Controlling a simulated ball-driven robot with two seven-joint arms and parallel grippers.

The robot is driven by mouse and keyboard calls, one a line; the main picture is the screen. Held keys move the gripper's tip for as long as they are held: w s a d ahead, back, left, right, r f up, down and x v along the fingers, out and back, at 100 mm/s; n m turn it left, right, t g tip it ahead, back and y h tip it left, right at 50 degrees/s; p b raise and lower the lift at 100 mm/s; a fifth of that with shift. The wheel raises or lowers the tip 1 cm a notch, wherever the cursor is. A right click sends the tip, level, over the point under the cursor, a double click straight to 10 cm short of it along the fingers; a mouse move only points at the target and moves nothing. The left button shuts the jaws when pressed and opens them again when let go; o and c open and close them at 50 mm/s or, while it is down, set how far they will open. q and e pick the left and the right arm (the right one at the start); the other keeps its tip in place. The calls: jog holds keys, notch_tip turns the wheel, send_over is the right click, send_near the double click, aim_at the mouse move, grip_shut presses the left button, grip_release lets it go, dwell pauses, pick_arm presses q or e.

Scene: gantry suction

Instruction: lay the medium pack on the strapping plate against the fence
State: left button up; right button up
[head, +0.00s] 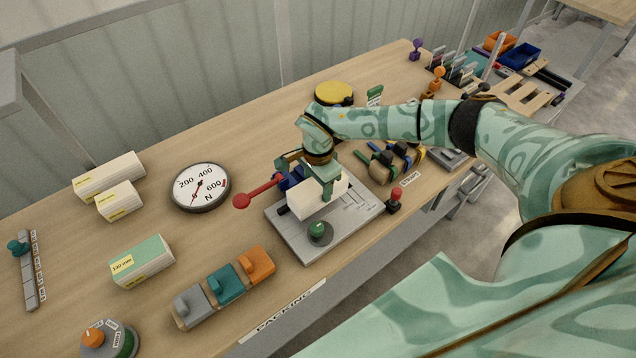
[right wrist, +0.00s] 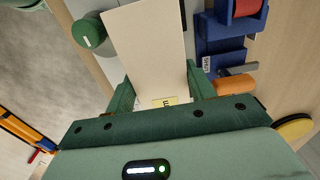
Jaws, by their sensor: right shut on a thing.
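My right gripper (head: 307,180) is shut on a white pack (head: 318,203), which I take for the medium pack. In the right wrist view the pack (right wrist: 148,45) sits between the two green fingers, with part of a yellow label showing. The pack is over the grey strapping plate (head: 345,236), behind its green knob (head: 319,230). I cannot tell whether it touches the plate. The fence is not clear behind the pack and gripper. The left gripper is not in view.
A blue strap device (right wrist: 222,35) with a red lever (head: 258,192) stands beside the plate. Other packs (head: 108,178) (head: 142,262) lie at the left. A round gauge (head: 200,188), coloured blocks (head: 226,284) and a red-topped button (head: 395,199) stand around the plate.

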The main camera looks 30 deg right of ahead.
aim_at(318, 192)
jog(key=shift+p, duration=0.4)
dwell(1.1)
jog(key=shift+f+b, duration=0.95)
jog(key=shift+f, duration=0.55)
jog(key=o, duration=1.4)
jog(key=shift+o, duration=0.2)
notch_tip(318, 192, up, 16)
jog(key=p, duration=0.2)
jog(key=shift+r, duration=0.15)
